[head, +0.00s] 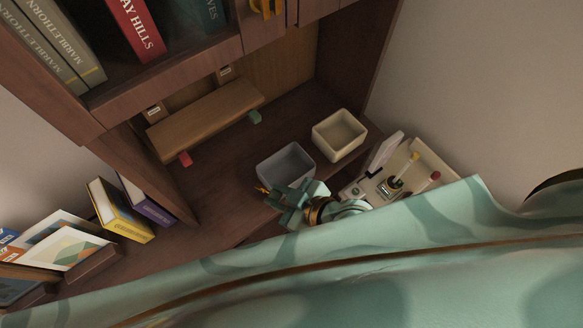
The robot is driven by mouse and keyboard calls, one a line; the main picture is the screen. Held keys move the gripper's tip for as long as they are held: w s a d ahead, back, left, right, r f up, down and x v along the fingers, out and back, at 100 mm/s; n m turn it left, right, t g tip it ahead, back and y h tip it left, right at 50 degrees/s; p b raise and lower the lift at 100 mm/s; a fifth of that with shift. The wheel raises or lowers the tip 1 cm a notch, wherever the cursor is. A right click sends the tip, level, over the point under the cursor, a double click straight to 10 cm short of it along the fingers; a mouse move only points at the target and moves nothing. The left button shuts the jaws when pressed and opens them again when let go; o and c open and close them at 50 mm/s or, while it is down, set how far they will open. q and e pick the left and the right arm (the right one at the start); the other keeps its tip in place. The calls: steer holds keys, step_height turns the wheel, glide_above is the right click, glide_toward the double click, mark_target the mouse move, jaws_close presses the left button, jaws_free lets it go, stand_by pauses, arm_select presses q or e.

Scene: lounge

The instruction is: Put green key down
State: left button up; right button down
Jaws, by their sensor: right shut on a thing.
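My right gripper (284,198) is at the near side of the grey bin, above the dark wooden surface. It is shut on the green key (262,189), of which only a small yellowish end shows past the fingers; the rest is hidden. A small green tab (255,117) and a red tab (185,158) show at the front edge of a wooden board (205,116) in the cabinet niche. My left gripper is not in view.
An open grey bin (265,172) and a cream bin (354,146) stand on the wooden surface (228,172). To the right is an open cream case (430,158) with small items. Books (122,210) stand at the left. Bare wood lies between board and bins.

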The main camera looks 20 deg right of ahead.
steer(key=shift+a, duration=0.15)
steer(key=w+d+f+b, duration=0.2)
steer(key=w+d+f, duration=0.25)
steer(key=w, duration=0.25)
steer(key=b, duration=0.4)
glide_above(295, 171)
steer(key=s+a, duration=0.1)
steer(key=s, duration=0.2)
steer(key=shift+m, duration=0.3)
steer(key=shift+w+f, duration=0.15)
steer(key=shift+f, duration=1.95)
steer(key=shift+w+f, duration=0.1)
steer(key=shift+f, duration=2)
steer(key=shift+f+b, duration=0.65)
steer(key=c, duration=1.2)
jaws_free()
